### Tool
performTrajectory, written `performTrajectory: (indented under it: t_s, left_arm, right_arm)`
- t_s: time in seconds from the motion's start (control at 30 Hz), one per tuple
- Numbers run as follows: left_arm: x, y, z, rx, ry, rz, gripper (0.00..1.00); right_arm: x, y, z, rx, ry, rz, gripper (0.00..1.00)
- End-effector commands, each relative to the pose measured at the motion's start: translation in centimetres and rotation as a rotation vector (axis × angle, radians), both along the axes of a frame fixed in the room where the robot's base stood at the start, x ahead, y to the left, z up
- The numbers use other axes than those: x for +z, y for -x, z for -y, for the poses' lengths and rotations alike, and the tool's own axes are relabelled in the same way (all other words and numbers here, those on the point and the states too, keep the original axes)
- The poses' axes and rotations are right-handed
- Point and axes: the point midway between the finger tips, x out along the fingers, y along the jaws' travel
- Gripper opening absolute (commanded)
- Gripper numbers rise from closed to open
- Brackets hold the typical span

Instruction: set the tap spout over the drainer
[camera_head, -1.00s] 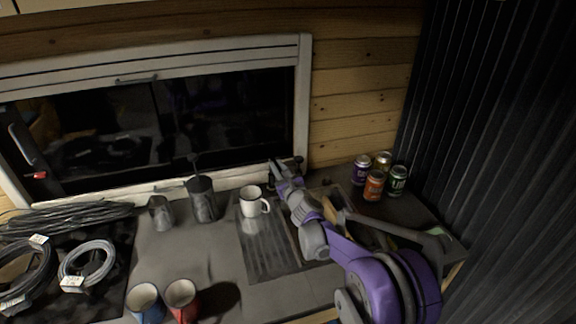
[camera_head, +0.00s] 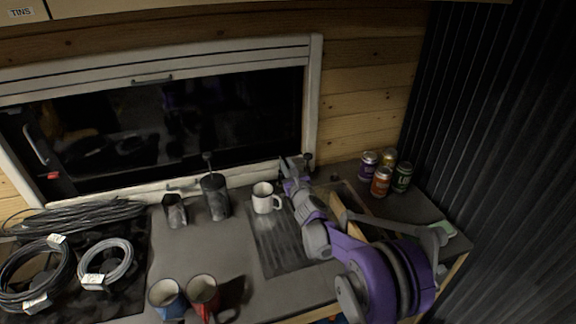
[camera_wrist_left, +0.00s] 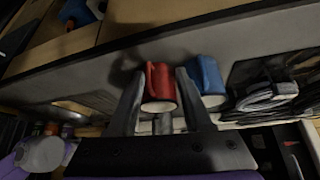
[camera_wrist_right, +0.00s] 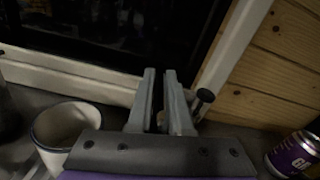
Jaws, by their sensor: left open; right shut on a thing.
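The drainer (camera_head: 272,240) is the grey ridged panel in the middle of the counter. My right gripper (camera_head: 287,166) is behind the drainer's far end, close to the window frame. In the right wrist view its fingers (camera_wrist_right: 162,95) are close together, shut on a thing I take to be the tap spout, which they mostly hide. A dark knob (camera_wrist_right: 205,95) stands just right of them. My left gripper (camera_wrist_left: 158,85) is open and empty, seen only in its wrist view, with a red mug (camera_wrist_left: 159,88) beyond its fingers.
A white mug (camera_head: 262,199) stands at the drainer's far left corner, close to my right gripper. Red (camera_head: 202,292) and blue (camera_head: 166,298) mugs stand at the front. Several cans (camera_head: 381,182) stand at the back right. Coiled cables (camera_head: 105,262) lie at left.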

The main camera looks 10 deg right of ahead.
Motion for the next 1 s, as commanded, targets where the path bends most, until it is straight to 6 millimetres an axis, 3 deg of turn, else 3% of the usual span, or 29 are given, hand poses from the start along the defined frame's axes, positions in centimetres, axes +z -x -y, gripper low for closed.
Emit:
performTrajectory:
  t_s: [0.1,0.13,0.3,0.67,1.0]
  left_arm:
    - [0.0,0.0,0.0,0.000,0.000,0.000,0.50]
    - [0.0,0.0,0.0,0.000,0.000,0.000,0.50]
    - [0.0,0.0,0.0,0.000,0.000,0.000,0.50]
    - [-0.1,0.1,0.0,0.000,0.000,-0.001,0.50]
    - [-1.0,0.6,0.0,0.000,0.000,-0.012,0.50]
  right_arm:
    - [0.1,0.0,-0.1,0.002,0.001,0.002,0.00]
    - [0.1,0.0,-0.1,0.002,0.001,0.002,0.19]
    - [0.1,0.0,-0.1,0.002,0.001,0.001,0.46]
    - [0.0,0.6,0.1,0.000,0.000,0.000,0.46]
    - [-0.1,6.9,1.4,0.000,0.000,-0.002,0.46]
